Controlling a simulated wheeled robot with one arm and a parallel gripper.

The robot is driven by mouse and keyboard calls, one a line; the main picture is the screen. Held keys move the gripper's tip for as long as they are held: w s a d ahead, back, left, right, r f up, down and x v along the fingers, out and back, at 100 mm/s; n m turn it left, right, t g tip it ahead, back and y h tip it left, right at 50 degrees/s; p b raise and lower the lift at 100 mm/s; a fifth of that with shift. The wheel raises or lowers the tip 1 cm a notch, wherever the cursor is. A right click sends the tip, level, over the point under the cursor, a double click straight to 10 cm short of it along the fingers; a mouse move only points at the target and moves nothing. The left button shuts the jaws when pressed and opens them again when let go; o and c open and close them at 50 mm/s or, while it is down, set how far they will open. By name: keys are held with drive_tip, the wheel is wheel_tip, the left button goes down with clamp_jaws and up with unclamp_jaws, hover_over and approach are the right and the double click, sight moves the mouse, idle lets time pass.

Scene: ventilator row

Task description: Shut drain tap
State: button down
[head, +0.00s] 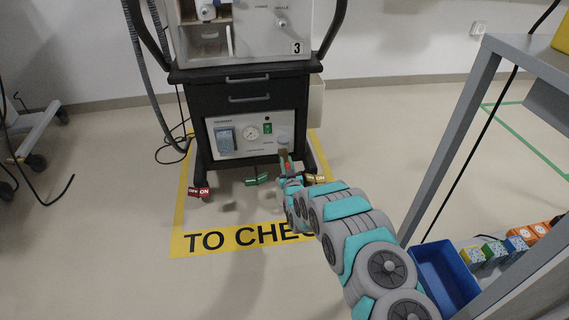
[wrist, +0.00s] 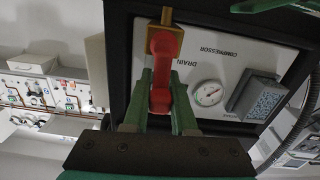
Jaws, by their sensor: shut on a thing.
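In the head view my gripper (head: 286,170) reaches the lower right of the panel (head: 240,134) on the ventilator cart. The tap is small there and partly hidden by my gripper.
Red and green ON/OFF caster pedals (head: 200,192) sit at the cart's feet. A grey bench with a blue bin (head: 444,275) stands at the right.

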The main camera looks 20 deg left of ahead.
drive_tip(key=shift+d+m, duration=0.2)
drive_tip(key=shift+m, duration=0.3)
drive_tip(key=c, duration=0.7)
unclamp_jaws()
drive_tip(key=shift+w, duration=0.1)
drive_tip(key=shift+v, duration=3.95)
drive_tip(key=shift+f, duration=0.1)
